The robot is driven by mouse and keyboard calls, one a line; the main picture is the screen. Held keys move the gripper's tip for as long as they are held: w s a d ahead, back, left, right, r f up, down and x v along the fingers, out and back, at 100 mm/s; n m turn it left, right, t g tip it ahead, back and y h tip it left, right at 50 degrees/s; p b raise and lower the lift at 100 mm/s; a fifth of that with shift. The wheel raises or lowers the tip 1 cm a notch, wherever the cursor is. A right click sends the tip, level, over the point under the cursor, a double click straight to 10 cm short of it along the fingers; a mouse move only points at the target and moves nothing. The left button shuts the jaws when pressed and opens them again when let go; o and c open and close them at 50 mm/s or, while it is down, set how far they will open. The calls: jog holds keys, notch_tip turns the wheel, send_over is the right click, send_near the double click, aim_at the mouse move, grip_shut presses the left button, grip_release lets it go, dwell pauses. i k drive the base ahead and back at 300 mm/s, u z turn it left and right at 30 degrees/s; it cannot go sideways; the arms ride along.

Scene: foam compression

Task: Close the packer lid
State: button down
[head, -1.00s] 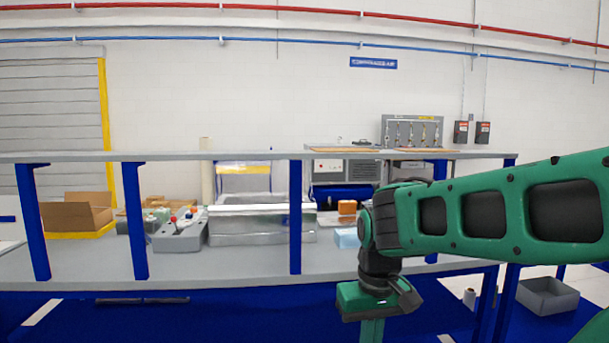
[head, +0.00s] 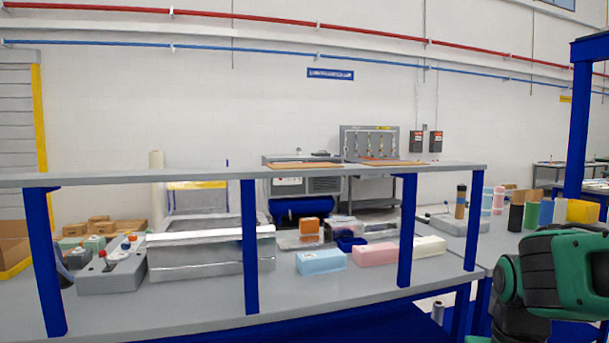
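The packer looks to be the silvery grey box (head: 205,262) on the bench, left of centre, partly behind a blue post. A pale, framed panel with a yellow strip (head: 197,186) stands upright at its back and looks like the raised lid. The shelf edge hides part of the panel, so I cannot tell how it joins the box. My arm shows at the lower right, well to the right of the packer. My gripper is out of view.
A raised grey shelf (head: 330,174) on blue posts (head: 250,245) runs across in front of the packer. A grey control box (head: 112,272) stands left of it. Blue (head: 321,262), pink (head: 375,254) and cream (head: 428,246) blocks lie to the right. The front bench strip is clear.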

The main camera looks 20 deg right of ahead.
aim_at(158, 237)
jog(key=z, duration=1.65)
jog(key=i, duration=0.9)
jog(key=u, duration=2.15)
jog(key=i, duration=1)
jog(key=u, duration=0.3)
